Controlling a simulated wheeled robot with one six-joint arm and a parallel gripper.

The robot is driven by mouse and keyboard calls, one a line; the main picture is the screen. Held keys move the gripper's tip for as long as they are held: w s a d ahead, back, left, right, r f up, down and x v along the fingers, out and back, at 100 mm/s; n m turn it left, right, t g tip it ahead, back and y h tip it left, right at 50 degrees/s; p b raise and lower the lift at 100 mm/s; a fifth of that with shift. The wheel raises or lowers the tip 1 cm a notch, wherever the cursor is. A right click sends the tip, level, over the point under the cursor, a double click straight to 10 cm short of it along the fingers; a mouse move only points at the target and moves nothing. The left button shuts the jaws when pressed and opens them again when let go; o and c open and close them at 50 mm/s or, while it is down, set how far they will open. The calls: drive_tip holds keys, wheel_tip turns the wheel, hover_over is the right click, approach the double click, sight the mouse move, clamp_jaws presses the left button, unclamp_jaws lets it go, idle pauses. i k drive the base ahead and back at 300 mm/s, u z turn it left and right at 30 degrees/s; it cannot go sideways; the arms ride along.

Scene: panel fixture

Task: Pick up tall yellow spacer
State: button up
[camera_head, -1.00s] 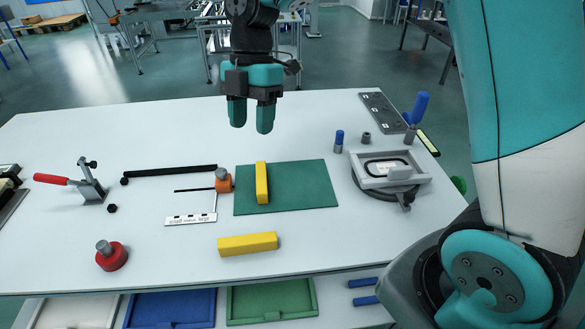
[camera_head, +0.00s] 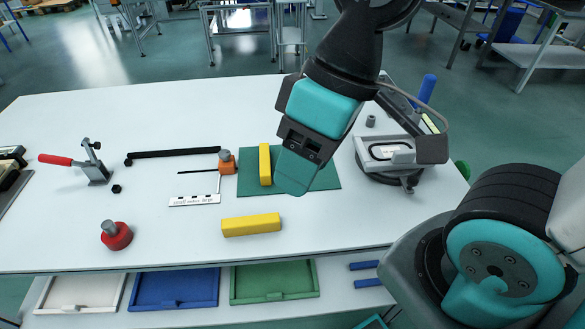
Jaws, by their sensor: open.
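Two yellow spacers are in view. One yellow spacer (camera_head: 265,165) is on the green mat (camera_head: 325,178), near its left part beside an orange block. The other yellow spacer (camera_head: 251,225) lies crosswise on the bare white table in front of the mat. I cannot tell for certain which one is the tall one. My gripper (camera_head: 296,176) is open and holds nothing visible.
An orange block with a grey knob (camera_head: 227,163) stands at the mat's left edge. A grey fixture (camera_head: 385,155) is to the right. A red knob (camera_head: 117,236) and a red-handled clamp (camera_head: 92,168) are left. Bare table (camera_head: 170,112) lies behind.

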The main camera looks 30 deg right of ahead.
sight(268, 222)
drive_tip(key=k, duration=1)
drive_tip(key=u, duration=1.05)
drive_tip(key=i, duration=0.85)
drive_tip(key=z, duration=1.2)
